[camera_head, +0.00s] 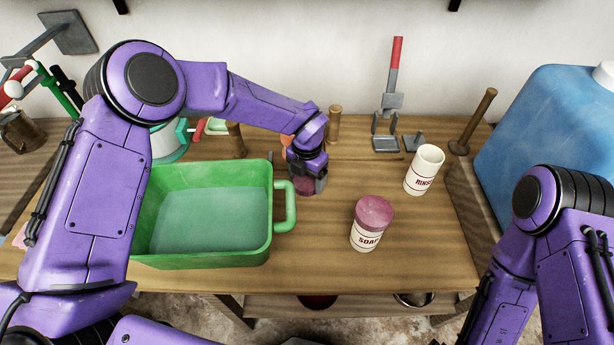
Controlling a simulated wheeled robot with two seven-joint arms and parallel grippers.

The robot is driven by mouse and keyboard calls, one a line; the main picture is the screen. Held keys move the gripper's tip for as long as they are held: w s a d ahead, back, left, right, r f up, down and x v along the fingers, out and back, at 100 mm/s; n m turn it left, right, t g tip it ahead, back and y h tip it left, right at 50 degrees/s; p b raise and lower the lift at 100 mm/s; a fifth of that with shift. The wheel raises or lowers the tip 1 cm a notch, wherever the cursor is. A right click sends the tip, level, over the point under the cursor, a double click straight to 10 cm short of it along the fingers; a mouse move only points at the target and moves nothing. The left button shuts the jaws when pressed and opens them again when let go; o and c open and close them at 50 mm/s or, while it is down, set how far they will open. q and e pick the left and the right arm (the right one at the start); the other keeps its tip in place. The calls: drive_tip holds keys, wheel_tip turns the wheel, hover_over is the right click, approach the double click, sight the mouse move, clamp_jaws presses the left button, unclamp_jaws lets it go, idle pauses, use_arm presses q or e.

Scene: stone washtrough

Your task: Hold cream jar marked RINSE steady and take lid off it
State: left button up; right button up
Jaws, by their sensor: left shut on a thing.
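The cream jar marked RINSE (421,174) stands upright on the wooden bench, right of centre. Its top is bare and its open mouth shows, with no lid on it. My left gripper (307,181) points down beside the green tub's handle, well to the left of the RINSE jar. It is shut on a maroon lid (303,187), partly hidden by the fingers, low over or on the bench; I cannot tell which. A second cream jar, marked SOAP (367,237), stands nearer the front with its maroon lid (374,211) on. My right gripper is out of view.
A green tub (200,256) of pale liquid stands left of centre. Grey fixtures (386,143) and a wooden-handled tool (474,122) are at the back. A large blue container (540,125) stands at right. The bench between the lid and the RINSE jar is clear.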

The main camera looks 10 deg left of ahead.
sight(307, 180)
use_arm(q)
drive_tip(key=shift+s+f, duration=0.1)
drive_tip(key=shift+f, duration=0.05)
drive_tip(key=o, duration=1.1)
wheel_tip(307, 180, up, 13)
drive_tip(key=b, duration=0.2)
drive_tip(key=shift+f, duration=0.15)
